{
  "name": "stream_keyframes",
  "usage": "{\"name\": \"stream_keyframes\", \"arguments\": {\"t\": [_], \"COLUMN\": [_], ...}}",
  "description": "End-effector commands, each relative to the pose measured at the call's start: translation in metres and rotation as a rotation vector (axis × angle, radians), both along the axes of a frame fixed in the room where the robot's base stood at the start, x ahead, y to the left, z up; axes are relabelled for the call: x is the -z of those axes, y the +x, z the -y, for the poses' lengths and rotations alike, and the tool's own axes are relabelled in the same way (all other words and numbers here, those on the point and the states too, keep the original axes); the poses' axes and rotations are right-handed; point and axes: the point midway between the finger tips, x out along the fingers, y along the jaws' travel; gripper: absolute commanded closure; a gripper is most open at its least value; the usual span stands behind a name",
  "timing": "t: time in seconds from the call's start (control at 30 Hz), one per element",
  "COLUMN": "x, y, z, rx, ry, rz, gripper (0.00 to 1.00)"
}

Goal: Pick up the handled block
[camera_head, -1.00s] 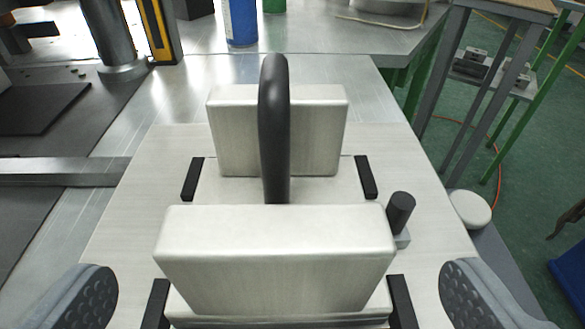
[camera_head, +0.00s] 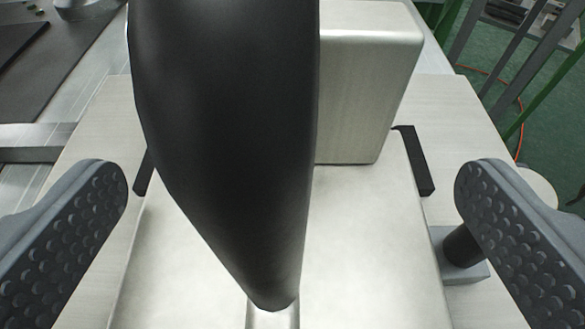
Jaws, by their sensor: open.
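The handled block (camera_head: 365,250) is a pale metal block on a light plate. Its thick black curved handle (camera_head: 230,130) rises very close to the camera and fills the upper middle of the view. A raised metal part (camera_head: 370,90) of the block stands behind the handle on the right. My gripper (camera_head: 291,225) is open. One dimpled grey finger is at the left edge and the other at the right edge, with the handle between them and apart from both. The handle hides part of the block.
A short black peg (camera_head: 462,247) on a small grey base stands beside the block, by my right finger. A black strip (camera_head: 413,160) lies along the block's right side. The light plate (camera_head: 85,190) is clear to the left. Green legs and floor lie beyond at the right.

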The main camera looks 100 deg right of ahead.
Motion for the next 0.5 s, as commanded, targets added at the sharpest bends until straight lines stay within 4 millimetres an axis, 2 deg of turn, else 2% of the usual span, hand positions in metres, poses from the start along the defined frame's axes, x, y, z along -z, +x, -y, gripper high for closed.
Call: {"name": "stream_keyframes", "arguments": {"t": [0.17, 0.2, 0.4, 0.47, 0.5], "x": [-0.0003, -0.0002, -0.0002, -0.0001, -0.0008], "y": [0.0002, 0.0002, 0.0003, 0.0003, 0.0006], "z": [0.0001, 0.0001, -0.0001, -0.0001, 0.0001], "rx": [-0.001, -0.001, -0.001, -0.001, -0.002], "ry": [0.0, 0.0, 0.001, 0.001, -0.001], "rz": [0.0, 0.0, 0.001, 0.001, 0.001], "gripper": [0.0, 0.03, 0.58, 0.75, 0.78]}}
